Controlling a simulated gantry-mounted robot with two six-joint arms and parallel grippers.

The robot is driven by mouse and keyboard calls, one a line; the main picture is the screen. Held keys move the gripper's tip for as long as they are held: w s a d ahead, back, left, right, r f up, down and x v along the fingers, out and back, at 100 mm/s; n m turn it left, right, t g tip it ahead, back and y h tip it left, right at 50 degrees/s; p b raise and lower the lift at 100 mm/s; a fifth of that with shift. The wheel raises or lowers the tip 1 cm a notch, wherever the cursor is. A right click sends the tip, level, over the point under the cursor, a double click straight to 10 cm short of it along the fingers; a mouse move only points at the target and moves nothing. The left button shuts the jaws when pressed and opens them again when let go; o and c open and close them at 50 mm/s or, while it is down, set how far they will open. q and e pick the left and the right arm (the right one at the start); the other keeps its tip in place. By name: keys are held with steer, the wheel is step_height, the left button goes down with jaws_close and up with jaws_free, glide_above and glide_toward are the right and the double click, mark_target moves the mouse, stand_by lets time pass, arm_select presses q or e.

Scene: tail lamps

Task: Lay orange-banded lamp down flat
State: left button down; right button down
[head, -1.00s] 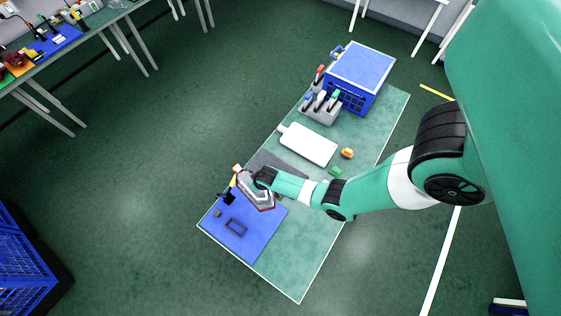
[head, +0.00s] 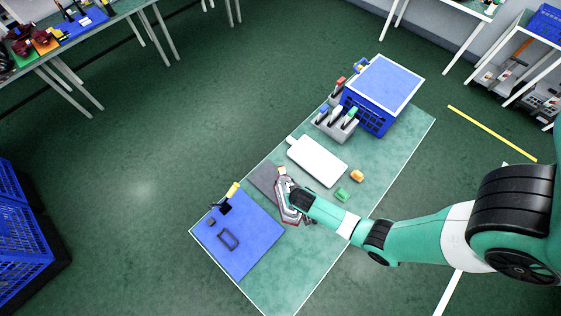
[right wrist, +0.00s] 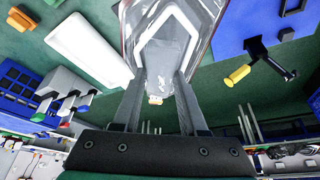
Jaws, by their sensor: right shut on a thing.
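The lamp (head: 281,211), a clear and grey body with red edging, is held by my right gripper (head: 284,187) beside the right edge of the blue mat (head: 240,262). In the right wrist view the lamp (right wrist: 166,22) extends away from the two fingers (right wrist: 163,82), which are shut on its grey narrow part. A small yellow-orange spot shows between the fingers. I cannot tell whether it is the lamp's band. Whether the lamp touches the table is unclear. My left gripper is not in view.
A dark grey pad (head: 262,177) lies beside the lamp. A white board (head: 317,161), a green block (head: 342,194) and an orange block (head: 357,176) lie farther back. A yellow-handled black tool (head: 226,203) and a dark frame (head: 229,239) are on the blue mat. A blue crate (head: 367,116) stands behind.

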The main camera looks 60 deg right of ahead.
mark_target(294, 214)
steer(key=shift+n, duration=0.8)
steer(key=s+a+f, duration=0.1)
steer(key=s+a+f+b, duration=0.1)
steer(key=a, duration=0.1)
steer(key=s+a+f, duration=0.1)
steer(key=a, duration=0.1)
steer(key=shift+s+a+b, duration=0.15)
steer(key=shift+b, duration=0.2)
steer(key=shift+s+a+t, duration=0.25)
steer(key=shift+a+t, duration=0.05)
steer(key=shift+a, duration=0.05)
steer(key=w+d+f+b, duration=0.1)
steer(key=d+b, duration=0.1)
steer(key=w+d+f+b, duration=0.1)
steer(key=d+f+b, duration=0.1)
steer(key=d, duration=0.1)
steer(key=w+d+f+b, duration=0.1)
steer(key=w+d+b, duration=0.1)
steer(key=shift+d+f, duration=0.35)
steer(key=shift+d, duration=0.05)
steer(key=d+b+x, duration=0.2)
steer(key=b+x, duration=0.6)
steer(key=x, duration=0.1)
steer(key=shift+s+b, duration=0.15)
steer(key=shift+b, duration=0.25)
steer(key=shift+d, duration=0.1)
